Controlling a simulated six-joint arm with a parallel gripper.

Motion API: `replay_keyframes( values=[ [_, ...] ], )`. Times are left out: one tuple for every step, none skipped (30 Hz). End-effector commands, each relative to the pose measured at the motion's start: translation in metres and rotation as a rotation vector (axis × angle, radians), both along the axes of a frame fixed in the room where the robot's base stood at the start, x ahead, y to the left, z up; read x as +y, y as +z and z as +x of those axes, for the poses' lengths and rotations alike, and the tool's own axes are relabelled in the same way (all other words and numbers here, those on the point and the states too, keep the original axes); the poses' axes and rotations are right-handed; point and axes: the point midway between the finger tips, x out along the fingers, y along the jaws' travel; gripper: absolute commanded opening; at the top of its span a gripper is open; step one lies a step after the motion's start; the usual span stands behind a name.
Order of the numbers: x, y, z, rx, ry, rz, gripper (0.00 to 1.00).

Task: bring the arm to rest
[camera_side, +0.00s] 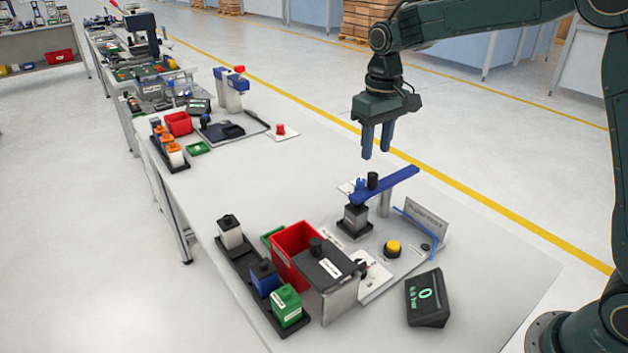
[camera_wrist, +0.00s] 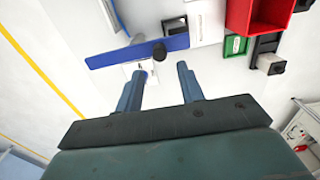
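My arm is dark green. My gripper (camera_side: 377,150) hangs in the air, fingers down, above and behind the blue bar of the test station (camera_side: 390,183). In the wrist view my gripper (camera_wrist: 160,82) has its two blue-grey fingers apart with nothing between them. The blue bar (camera_wrist: 135,52) lies beyond the fingertips in that view.
On the near table are a red bin (camera_side: 294,248), a black tray (camera_side: 240,262) with several small containers, a yellow button (camera_side: 392,248) and a black display (camera_side: 427,298) reading 0. Another station (camera_side: 235,128) stands farther back.

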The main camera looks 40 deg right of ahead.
Motion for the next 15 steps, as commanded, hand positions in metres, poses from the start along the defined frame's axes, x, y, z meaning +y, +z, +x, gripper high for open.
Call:
replay_keyframes(
  values=[
    [0.000, 0.004, -0.003, -0.007, 0.000, 0.000, 0.38],
    [0.000, 0.006, -0.005, -0.012, 0.000, 0.000, 0.38],
    [-0.001, 0.010, -0.008, -0.018, 0.000, 0.000, 0.38],
    [-0.001, 0.013, -0.012, -0.024, 0.000, 0.001, 0.38],
    [-0.001, 0.016, -0.015, -0.031, 0.000, 0.001, 0.38],
    [-0.001, 0.021, -0.020, -0.040, 0.000, 0.001, 0.38],
    [-0.002, 0.025, -0.025, -0.047, 0.000, 0.001, 0.38],
    [-0.002, 0.029, -0.029, -0.056, 0.000, 0.001, 0.38],
    [-0.002, 0.035, -0.036, -0.068, 0.000, 0.001, 0.38],
    [-0.003, 0.038, -0.042, -0.076, 0.000, 0.001, 0.38],
    [-0.003, 0.043, -0.047, -0.087, 0.000, 0.002, 0.38],
    [-0.003, 0.048, -0.055, -0.100, 0.000, 0.002, 0.38],
    [-0.003, 0.052, -0.061, -0.110, 0.000, 0.002, 0.38],
    [-0.004, 0.055, -0.067, -0.119, 0.000, 0.002, 0.38],
    [-0.004, 0.059, -0.075, -0.131, 0.000, 0.002, 0.38]
  ],
)
